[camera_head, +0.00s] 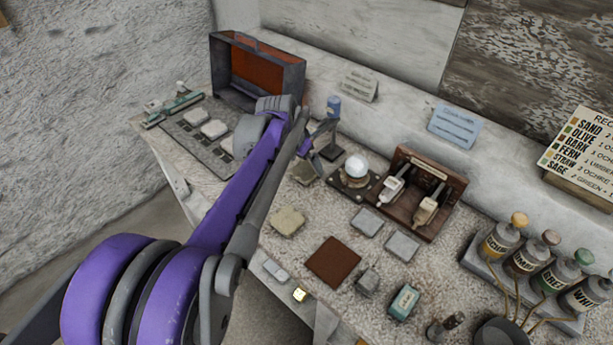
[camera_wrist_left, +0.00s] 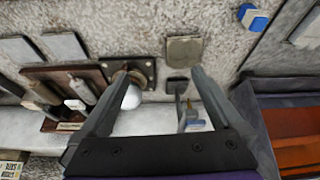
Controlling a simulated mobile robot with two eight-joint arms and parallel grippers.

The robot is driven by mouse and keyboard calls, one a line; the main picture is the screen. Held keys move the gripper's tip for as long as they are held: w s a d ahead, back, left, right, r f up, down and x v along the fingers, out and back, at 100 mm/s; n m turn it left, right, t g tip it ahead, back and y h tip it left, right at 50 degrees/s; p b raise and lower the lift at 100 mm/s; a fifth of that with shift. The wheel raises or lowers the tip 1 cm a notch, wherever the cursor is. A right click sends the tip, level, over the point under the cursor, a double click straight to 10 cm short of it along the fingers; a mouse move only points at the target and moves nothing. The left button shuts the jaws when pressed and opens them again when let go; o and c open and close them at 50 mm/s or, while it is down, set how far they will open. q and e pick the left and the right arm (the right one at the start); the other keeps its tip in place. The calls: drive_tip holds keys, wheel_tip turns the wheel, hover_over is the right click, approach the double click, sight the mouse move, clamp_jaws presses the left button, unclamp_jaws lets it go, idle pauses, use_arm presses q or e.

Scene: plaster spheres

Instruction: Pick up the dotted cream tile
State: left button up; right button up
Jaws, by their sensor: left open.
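A cream-grey tile (camera_wrist_left: 184,49) lies flat on the speckled bench, just beyond the fingers in the left wrist view. It shows small faint marks, possibly dots. My right gripper is not in view.
A white sphere (camera_head: 357,165) on a dark base and a small stand (camera_head: 331,148) are close to the gripper. A brown switch box (camera_head: 423,191), grey tiles (camera_head: 367,221) and a bottle rack (camera_head: 521,273) are rightward. A dark orange-lined box (camera_head: 256,72) stands behind.

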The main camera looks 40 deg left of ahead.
use_arm(q)
approach(305, 170)
drive_tip(key=r, duration=0.2)
use_arm(e)
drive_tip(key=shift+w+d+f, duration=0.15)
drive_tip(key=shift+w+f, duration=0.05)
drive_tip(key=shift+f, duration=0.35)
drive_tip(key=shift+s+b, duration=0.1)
drive_tip(key=shift+b, duration=0.2)
use_arm(q)
drive_tip(key=x, duration=0.5)
drive_tip(key=shift+s, duration=0.2)
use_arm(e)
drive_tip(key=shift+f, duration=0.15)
use_arm(q)
drive_tip(key=shift+s+x, duration=0.2)
drive_tip(key=shift+x, duration=2.6)
drive_tip(key=shift+d, duration=0.1)
drive_tip(key=shift+c, duration=0.3)
drive_tip(key=c, duration=1.3)
drive_tip(key=shift+r, duration=0.1)
